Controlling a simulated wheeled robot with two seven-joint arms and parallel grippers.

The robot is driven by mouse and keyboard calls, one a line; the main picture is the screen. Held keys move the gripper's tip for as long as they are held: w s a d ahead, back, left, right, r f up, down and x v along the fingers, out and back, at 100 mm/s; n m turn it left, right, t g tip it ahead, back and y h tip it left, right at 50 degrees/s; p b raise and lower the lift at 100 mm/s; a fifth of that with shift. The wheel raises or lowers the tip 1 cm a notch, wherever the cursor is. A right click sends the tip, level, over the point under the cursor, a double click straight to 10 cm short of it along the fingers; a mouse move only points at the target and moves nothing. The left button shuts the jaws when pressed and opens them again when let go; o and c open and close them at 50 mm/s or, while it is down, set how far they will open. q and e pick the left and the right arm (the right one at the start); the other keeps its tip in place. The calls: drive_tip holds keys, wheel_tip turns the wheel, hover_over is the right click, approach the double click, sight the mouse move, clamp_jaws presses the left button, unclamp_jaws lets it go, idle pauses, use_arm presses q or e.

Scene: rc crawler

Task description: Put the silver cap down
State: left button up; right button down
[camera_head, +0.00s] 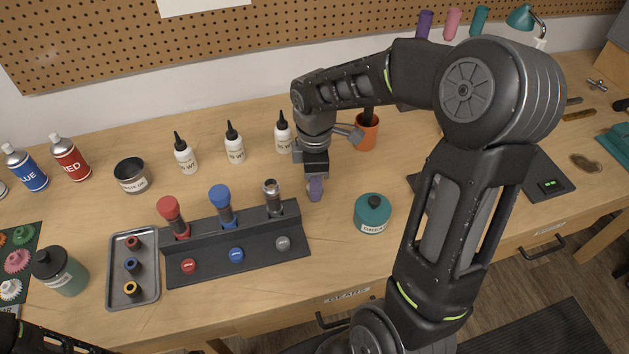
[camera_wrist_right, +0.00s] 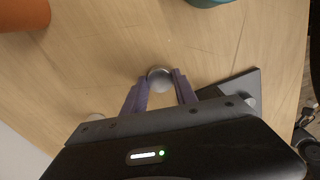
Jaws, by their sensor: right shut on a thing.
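My right gripper (camera_head: 315,188) is right of the black shock stand (camera_head: 240,265), low over the bench, its purple fingers pointing down. In the right wrist view the gripper (camera_wrist_right: 160,90) is shut on the round silver cap (camera_wrist_right: 160,76), which shows between its fingertips. The cap is hidden behind the fingers in the head view. I cannot tell whether it touches the wood. In the stand are a red-topped shock (camera_head: 169,212), a blue-topped shock (camera_head: 221,200) and a silver shock (camera_head: 273,197) with an open-looking top. My left gripper is out of view.
A teal jar (camera_head: 373,216) stands right of the gripper, and an orange cup (camera_head: 366,135) behind it. White bottles (camera_head: 283,135) stand at the back. A grey tray (camera_head: 120,285) with small rings lies left of the stand. Bare wood lies in front of the gripper.

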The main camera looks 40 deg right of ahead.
drive_tip(key=shift+f, duration=0.15)
drive_tip(key=shift+f, duration=0.1)
drive_tip(key=shift+f, duration=0.15)
drive_tip(key=c, duration=1)
unclamp_jaws()
drive_tip(key=shift+o, duration=0.2)
wheel_tip(320, 180, up, 13)
drive_tip(key=shift+f+b, duration=0.2)
drive_tip(key=shift+b, duration=0.25)
